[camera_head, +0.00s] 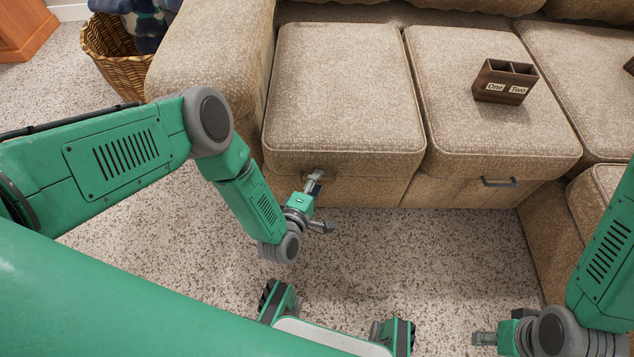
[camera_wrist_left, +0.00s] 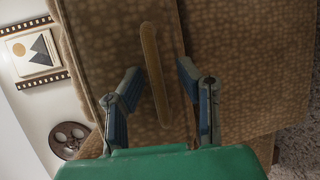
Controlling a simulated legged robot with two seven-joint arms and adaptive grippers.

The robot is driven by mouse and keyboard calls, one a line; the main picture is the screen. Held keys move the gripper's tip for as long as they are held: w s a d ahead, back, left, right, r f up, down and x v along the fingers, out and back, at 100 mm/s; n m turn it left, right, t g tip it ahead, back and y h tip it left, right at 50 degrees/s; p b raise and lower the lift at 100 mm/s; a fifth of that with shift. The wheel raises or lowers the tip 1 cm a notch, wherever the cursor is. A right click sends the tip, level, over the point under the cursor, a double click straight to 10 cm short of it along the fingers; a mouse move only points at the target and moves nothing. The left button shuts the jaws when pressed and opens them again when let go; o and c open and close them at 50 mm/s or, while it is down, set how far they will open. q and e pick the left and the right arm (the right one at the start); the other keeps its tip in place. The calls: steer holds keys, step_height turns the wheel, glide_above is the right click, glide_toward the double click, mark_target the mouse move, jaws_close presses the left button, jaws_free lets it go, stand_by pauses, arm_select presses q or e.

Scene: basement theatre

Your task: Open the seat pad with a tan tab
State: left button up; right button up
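The left seat pad (camera_head: 342,95) of the tan sofa is closed and lies flat. Its tan tab (camera_wrist_left: 153,72), a long narrow bar on the front face, shows in the left wrist view. In the head view I cannot make the tab out behind my gripper. My left gripper (camera_head: 314,182) is at the front edge of this pad. In the left wrist view its blue-grey fingers (camera_wrist_left: 160,85) are spread on either side of the tab, with gaps to it. My right gripper (camera_head: 484,338) is low over the carpet at the bottom right, away from the sofa; its opening is unclear.
The middle seat pad (camera_head: 490,105) has a dark handle (camera_head: 498,182) on its front and carries a wooden box (camera_head: 502,88) marked One and Two. A wicker basket (camera_head: 112,58) stands left of the sofa arm (camera_head: 212,55). Speckled carpet (camera_head: 420,245) lies clear in front.

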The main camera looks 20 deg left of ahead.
arm_select(q)
steer(key=shift+d, duration=0.15)
steer(key=c, duration=0.7)
steer(key=shift+d, duration=0.15)
jaws_close()
steer(key=shift+r, duration=0.1)
